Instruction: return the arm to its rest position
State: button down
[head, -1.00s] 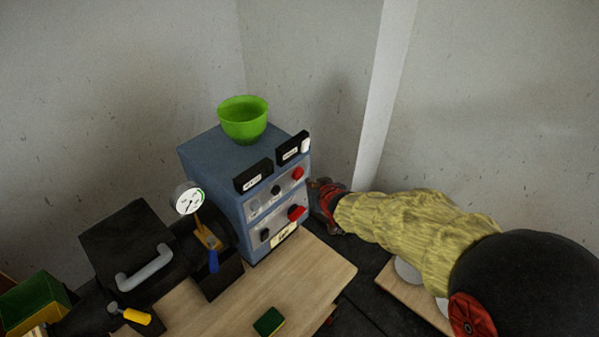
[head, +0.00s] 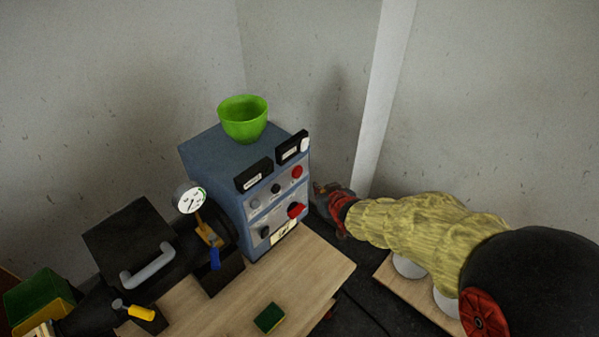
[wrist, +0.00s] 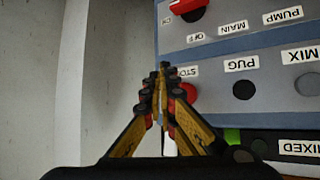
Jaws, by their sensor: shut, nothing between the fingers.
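My gripper (wrist: 162,100) is shut and empty in the wrist view, its fingertips together in front of the edge of the blue control box. In the head view my gripper (head: 323,192) is small and dark, just right of the control box (head: 222,160); a gap seems to separate them, and its fingers are hard to make out. My arm (head: 420,228), in a yellow sleeve, reaches in from the right. The box's panel shows in the wrist view with labels (wrist: 240,64) upside down, a red knob (wrist: 188,8) and a red button (wrist: 188,92) partly behind the fingers.
A green bowl (head: 243,120) stands on the box. A gauge (head: 188,197) and a black machine (head: 125,240) stand at left. White round objects (head: 408,267) sit under my arm. Walls close the corner behind.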

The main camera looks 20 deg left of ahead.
jog(key=s+d+f+g+h, duration=0.2)
jog(key=s+d+f+h, duration=0.1)
jog(key=s+d+f, duration=0.25)
jog(key=s+d+r+m+h, duration=0.1)
jog(key=s+d+r+m, duration=0.2)
jog(key=s+d+r, duration=0.8)
jog(key=s+d+r+m+g+h, duration=0.1)
jog(key=s+d+r+m, duration=0.3)
jog(key=s+d+r, duration=0.8)
jog(key=d+h, duration=0.1)
jog(key=d, duration=0.5)
jog(key=shift+s+d, duration=0.25)
jog(key=shift+d, duration=0.15)
jog(key=c, duration=2.6)
grip_release()
